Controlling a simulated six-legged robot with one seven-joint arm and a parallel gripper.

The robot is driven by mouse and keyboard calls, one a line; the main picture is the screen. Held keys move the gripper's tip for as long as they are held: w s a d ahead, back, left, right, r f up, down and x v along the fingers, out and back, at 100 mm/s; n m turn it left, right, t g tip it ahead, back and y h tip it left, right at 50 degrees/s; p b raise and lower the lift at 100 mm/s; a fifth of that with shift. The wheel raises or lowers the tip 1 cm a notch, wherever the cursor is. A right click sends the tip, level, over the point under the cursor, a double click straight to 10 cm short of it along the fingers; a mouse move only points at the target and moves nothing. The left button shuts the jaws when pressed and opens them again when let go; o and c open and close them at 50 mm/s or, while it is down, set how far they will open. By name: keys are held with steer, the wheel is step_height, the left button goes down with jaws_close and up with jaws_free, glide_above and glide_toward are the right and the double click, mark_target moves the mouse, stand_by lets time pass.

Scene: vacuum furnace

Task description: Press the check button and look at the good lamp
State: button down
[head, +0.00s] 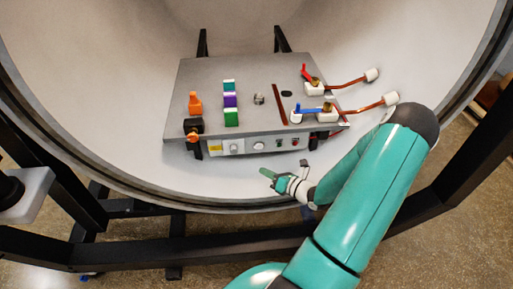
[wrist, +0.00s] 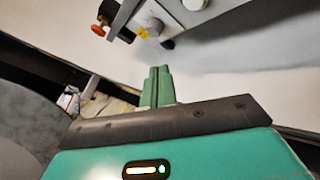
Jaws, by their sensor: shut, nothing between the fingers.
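A grey bench unit (head: 185,85) stands inside the round chamber. Its front strip carries a yellow label (head: 214,146), a pale round button or knob (head: 234,148), a second round knob (head: 258,145), and small green (head: 279,142) and red (head: 295,142) spots that may be lamps. I cannot read which is the check button or the good lamp, or tell whether either is lit. My gripper (head: 267,174) is shut and empty, below and in front of the strip, apart from it. In the wrist view its green fingers (wrist: 158,72) lie together, with the yellow label (wrist: 143,34) beyond.
On top of the unit are an orange piece (head: 195,103), several coloured blocks (head: 230,101), and red (head: 306,73) and blue (head: 310,108) valve handles with copper pipes at the right. The chamber's dark rim (head: 150,190) curves below my gripper. The pale chamber floor around the gripper is clear.

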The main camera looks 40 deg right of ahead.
steer(key=w+d, duration=0.5)
steer(key=w, duration=0.2)
stand_by(0.5)
steer(key=shift+w, duration=0.15)
stand_by(1.7)
steer(key=shift+w+d, duration=0.25)
steer(key=shift+w, duration=0.05)
steer(key=shift+w+d, duration=0.2)
steer(key=shift+w, duration=0.1)
stand_by(0.8)
steer(key=shift+s+a, duration=0.45)
steer(key=shift+s, duration=0.2)
steer(key=shift+s+a, duration=0.75)
steer(key=shift+s, duration=0.3)
steer(key=shift+s+a, duration=0.7)
steer(key=shift+s, duration=0.35)
